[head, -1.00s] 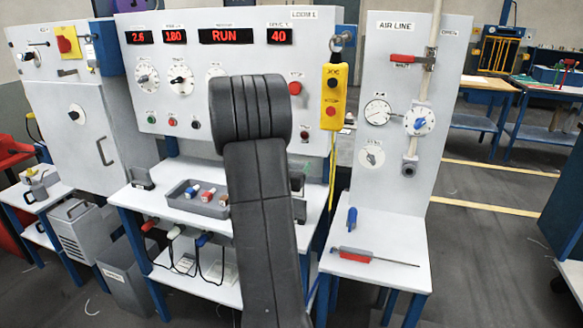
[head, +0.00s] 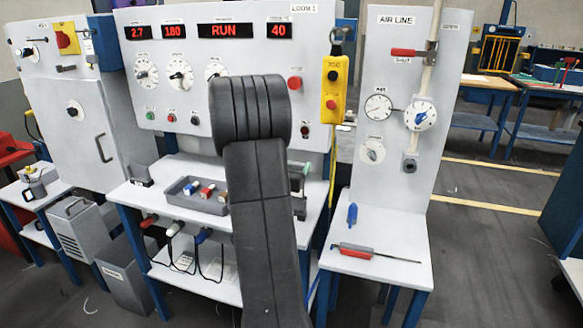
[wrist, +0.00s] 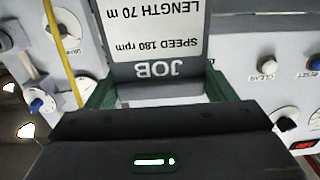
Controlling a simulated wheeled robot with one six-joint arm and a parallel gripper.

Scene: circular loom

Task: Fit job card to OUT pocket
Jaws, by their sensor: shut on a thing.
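The job card (wrist: 160,40) shows upside down in the wrist view, white on a dark grey backing, with the words JOB, SPEED 180 rpm and LENGTH 70 m. My gripper (wrist: 158,92) has its green fingers on both sides of the card's near end and is shut on it. In the head view my gripper (head: 300,188) shows only in part beside my dark arm, above the right end of the loom bench. The card is not clear there. I cannot make out an OUT pocket in either view.
The loom panel (head: 300,55) stands behind my arm. A grey tray (head: 190,201) with several coloured items sits on the bench. A yellow pendant (head: 334,90) hangs right of my arm. The right-hand table (head: 390,275) holds a red-handled tool (head: 357,250) and a blue item (head: 352,214).

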